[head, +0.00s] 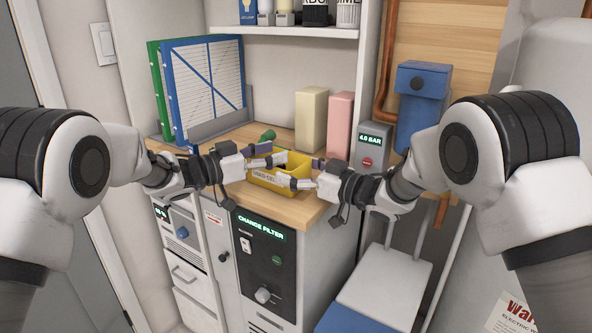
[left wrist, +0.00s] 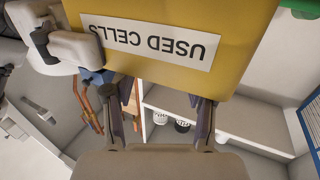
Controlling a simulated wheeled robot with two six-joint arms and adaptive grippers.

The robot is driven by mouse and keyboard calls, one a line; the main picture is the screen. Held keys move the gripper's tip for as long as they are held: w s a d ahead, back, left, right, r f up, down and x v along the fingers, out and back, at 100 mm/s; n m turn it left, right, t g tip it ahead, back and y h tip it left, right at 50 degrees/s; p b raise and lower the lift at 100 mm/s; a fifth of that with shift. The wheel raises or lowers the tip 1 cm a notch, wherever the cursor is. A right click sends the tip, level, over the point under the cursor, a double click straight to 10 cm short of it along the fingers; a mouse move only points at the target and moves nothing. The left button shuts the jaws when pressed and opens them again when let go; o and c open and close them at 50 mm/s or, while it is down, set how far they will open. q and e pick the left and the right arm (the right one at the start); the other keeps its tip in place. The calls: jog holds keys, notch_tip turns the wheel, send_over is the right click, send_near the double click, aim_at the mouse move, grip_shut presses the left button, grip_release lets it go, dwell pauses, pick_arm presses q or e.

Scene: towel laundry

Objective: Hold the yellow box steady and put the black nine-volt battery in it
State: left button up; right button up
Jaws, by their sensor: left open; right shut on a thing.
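The yellow box (head: 298,161) stands on the wooden counter, its white label reading USED CELLS. It also fills the top of the left wrist view (left wrist: 245,55), where the label is upside down. My right gripper (head: 304,173) is shut on the right end of the yellow box. My left gripper (head: 276,153) is over the box's left part; its fingers stand apart in the left wrist view (left wrist: 160,105) with nothing seen between them. I cannot make out the black nine-volt battery in either view; the inside of the box is mostly hidden by the grippers.
A green object (head: 267,135) lies behind the box. Cream (head: 311,117) and pink (head: 340,124) blocks stand behind it to the right. The wooden counter's (head: 303,209) front edge is close to the box.

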pick_arm(q)
jog(key=v, duration=1.2)
pick_arm(e)
jog(key=o, duration=1)
jog(key=shift+c, duration=0.2)
